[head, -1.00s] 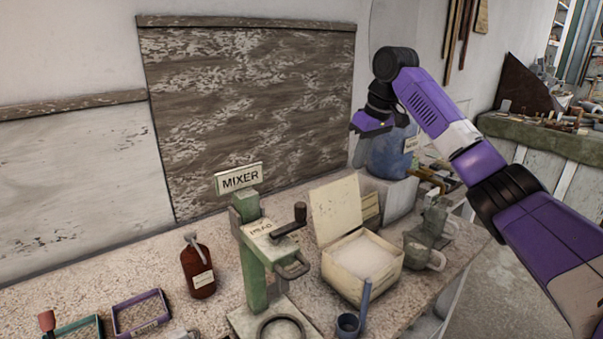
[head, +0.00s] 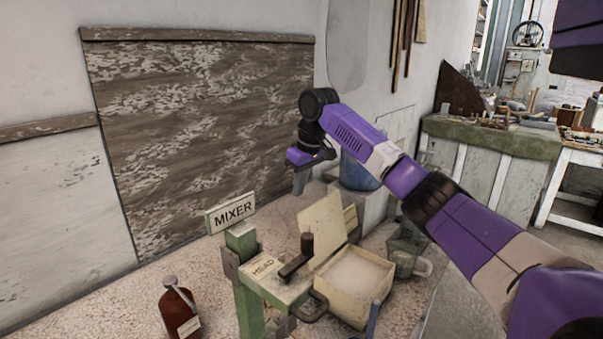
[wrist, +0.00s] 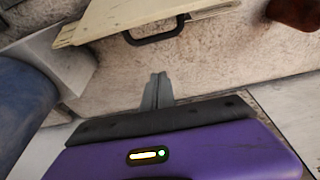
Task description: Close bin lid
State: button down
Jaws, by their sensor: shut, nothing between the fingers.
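The bin (head: 372,308) is a cream box of white powder on the workbench, with its open side up. Its cream lid (head: 322,228) stands open, tilted back at the bin's rear-left side. My gripper (head: 300,183) is shut and empty, pointing down behind the lid and apart from it. In the wrist view, the shut fingertips (wrist: 158,82) are over the bare bench top. The lid (wrist: 130,15) crosses the top of that view, with its dark handle (wrist: 155,33) on the near edge.
A green mixer stand (head: 245,285) with a crank stands left of the bin. A brown bottle (head: 179,313) is at the front left. A blue container (head: 357,172) stands close to my gripper on the right. Metal jugs (head: 408,257) are right of the bin.

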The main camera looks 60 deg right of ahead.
jog(key=shift+s+a+f+p, duration=0.3)
jog(key=shift+s+f, duration=0.25)
jog(key=shift+s, duration=0.3)
jog(key=shift+s+a+f+p, duration=0.15)
jog(key=shift+s+f+p, duration=0.1)
jog(key=shift+s+f, duration=0.4)
jog(key=shift+s+r, duration=0.15)
jog(key=shift+s, duration=0.05)
